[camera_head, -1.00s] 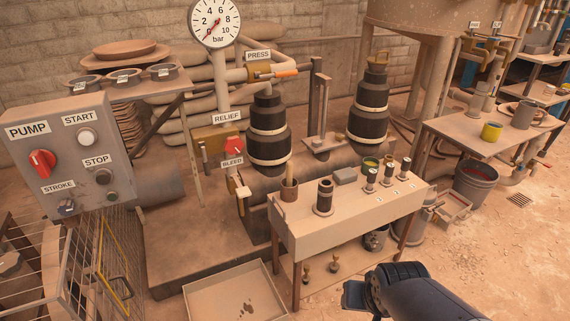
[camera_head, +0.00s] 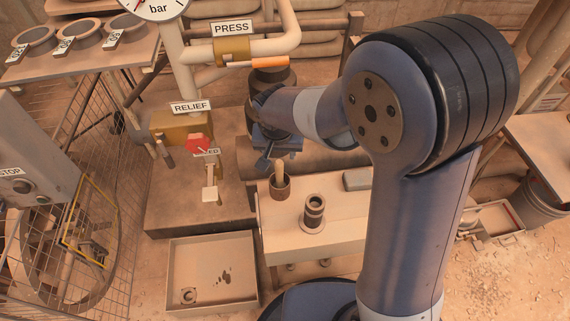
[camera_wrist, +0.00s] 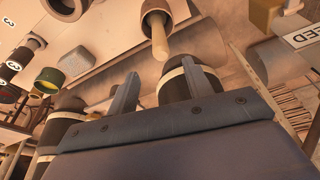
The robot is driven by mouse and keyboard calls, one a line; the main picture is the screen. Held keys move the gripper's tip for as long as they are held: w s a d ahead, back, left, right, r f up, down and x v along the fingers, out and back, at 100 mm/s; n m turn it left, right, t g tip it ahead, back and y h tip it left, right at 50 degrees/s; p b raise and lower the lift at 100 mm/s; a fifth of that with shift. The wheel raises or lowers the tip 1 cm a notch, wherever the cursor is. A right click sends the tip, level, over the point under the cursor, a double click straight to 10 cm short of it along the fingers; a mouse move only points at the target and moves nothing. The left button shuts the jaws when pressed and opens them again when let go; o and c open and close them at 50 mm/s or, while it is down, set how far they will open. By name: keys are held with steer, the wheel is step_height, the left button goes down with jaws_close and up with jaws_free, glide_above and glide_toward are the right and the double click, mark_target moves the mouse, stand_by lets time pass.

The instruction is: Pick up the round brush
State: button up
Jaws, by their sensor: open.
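A pale wooden handle (camera_head: 279,173), which looks like the round brush, stands upright in a brown cup (camera_head: 281,189) at the left end of the workbench. Its lower end is hidden in the cup, so I see no bristles. In the wrist view the handle (camera_wrist: 158,42) points from the cup (camera_wrist: 155,8) towards my gripper. My gripper (camera_head: 276,157) is just above and behind the handle in the head view, apart from it. In the wrist view my gripper (camera_wrist: 160,88) is open and empty, with the handle's end beyond the gap between its fingers.
A dark ringed cylinder (camera_head: 314,211) and a grey block (camera_head: 357,179) stand on the workbench (camera_head: 285,235) to the right of the cup. The red relief valve (camera_head: 198,144) and bleed lever are close to the left. An empty-looking floor tray (camera_head: 210,262) lies in front.

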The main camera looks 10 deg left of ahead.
mark_target(279, 168)
steer(key=x, duration=0.3)
steer(key=b+x, duration=0.1)
steer(key=x, duration=0.3)
steer(key=b+x, duration=0.1)
steer(key=x, duration=0.2)
steer(key=shift+s+a+f, duration=0.1)
steer(key=shift+s+f, duration=0.15)
steer(key=shift+f, duration=0.05)
jaws_close()
